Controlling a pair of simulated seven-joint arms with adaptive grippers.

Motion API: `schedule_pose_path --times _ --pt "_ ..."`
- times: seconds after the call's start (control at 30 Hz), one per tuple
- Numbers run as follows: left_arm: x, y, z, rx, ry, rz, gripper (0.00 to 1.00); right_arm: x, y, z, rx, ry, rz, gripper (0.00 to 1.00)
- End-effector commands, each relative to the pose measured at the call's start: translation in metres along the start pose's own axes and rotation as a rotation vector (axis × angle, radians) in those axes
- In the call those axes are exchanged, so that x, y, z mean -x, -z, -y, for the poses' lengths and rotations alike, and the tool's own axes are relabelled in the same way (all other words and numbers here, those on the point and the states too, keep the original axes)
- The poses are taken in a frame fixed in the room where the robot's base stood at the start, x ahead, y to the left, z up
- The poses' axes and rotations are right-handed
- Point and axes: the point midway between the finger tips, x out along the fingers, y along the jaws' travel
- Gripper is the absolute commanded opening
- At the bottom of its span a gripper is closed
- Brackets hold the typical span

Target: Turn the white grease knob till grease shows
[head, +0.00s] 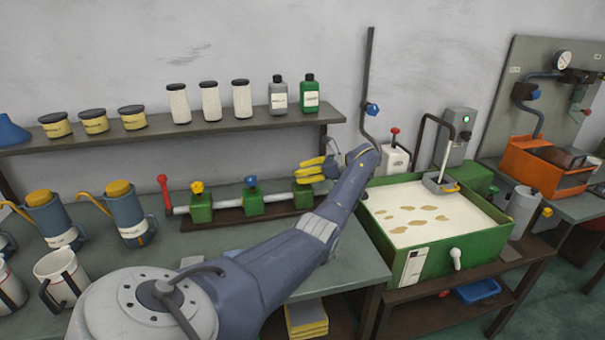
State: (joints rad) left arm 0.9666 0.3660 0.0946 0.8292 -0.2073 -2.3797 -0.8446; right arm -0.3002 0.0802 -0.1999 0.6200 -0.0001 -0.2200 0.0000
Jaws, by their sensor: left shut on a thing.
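A row of green valve blocks sits on a dark base on the workbench, joined by a pale rod. The left block (201,208) carries a yellow knob (197,187) and the middle block (253,203) a blue knob (251,181). My left gripper (308,171) is at the right block (303,196), its yellow fingers shut on the knob on top. The fingers hide that knob, so its white colour cannot be seen. No grease is visible there. My right gripper is out of view.
A red-handled lever (164,192) stands at the row's left end. Blue oil cans (129,217) and white mugs (62,275) stand on the left. A shelf (170,128) of jars and bottles hangs above. A green tank (440,252) of pale liquid stands right.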

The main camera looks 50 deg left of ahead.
Motion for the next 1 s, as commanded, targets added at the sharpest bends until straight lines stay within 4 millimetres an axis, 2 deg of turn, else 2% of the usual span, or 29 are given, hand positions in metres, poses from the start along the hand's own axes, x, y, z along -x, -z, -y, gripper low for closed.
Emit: schedule_pose_path --times 0.5,1.0 --pt "-0.0008 -0.0004 0.0001 0.049 -0.121 -0.001 0.05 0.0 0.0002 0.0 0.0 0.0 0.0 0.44" --pt "-0.0014 -0.001 0.0001 0.063 -0.146 0.0 0.05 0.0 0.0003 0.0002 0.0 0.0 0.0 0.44"
